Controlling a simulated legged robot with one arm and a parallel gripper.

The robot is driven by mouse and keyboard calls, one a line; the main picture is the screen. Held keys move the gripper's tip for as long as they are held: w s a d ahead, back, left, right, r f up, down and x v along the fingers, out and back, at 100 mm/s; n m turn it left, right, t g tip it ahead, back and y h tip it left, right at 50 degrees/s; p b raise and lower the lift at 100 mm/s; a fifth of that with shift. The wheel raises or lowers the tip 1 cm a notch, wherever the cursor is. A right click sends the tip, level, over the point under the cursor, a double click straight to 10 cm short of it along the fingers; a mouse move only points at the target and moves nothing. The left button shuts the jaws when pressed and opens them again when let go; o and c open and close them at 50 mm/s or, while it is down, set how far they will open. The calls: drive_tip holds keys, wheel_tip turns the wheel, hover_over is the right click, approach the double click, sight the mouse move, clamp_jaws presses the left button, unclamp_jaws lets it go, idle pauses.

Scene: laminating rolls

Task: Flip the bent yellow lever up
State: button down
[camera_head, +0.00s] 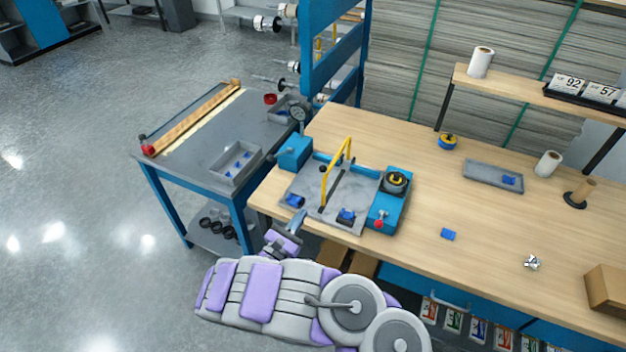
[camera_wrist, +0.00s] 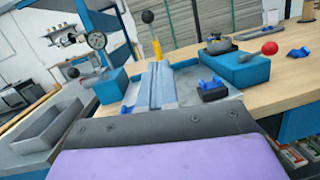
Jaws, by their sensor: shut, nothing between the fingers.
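The bent yellow lever (camera_head: 337,172) rises over the grey bed of a blue-ended machine (camera_head: 391,208) on the wooden table. In the wrist view a short piece of the yellow lever (camera_wrist: 156,48) shows just beyond my fingertips, with a black ball (camera_wrist: 148,17) above it. My gripper (camera_head: 301,214) is at the front left edge of the machine, to the left of the lever's lower end. Its fingers (camera_wrist: 160,68) are shut and empty, pointing towards the machine. I cannot tell whether they touch the lever; the head view suggests a gap.
A blue block (camera_head: 346,215) and another blue part (camera_head: 295,200) sit on the machine bed near my gripper. A red knob (camera_head: 379,223) is at its front right. A grey side table (camera_head: 205,140) stands left. The table's right side has free room around small items.

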drive_tip(key=shift+s+a+f+n+y, duration=0.25)
drive_tip(key=shift+a+f+n+y, duration=0.2)
drive_tip(key=shift+a, duration=0.3)
drive_tip(key=r+b+x, duration=0.3)
drive_tip(key=x, duration=0.9)
drive_tip(key=shift+d, duration=0.2)
drive_tip(key=shift+w+r, duration=0.1)
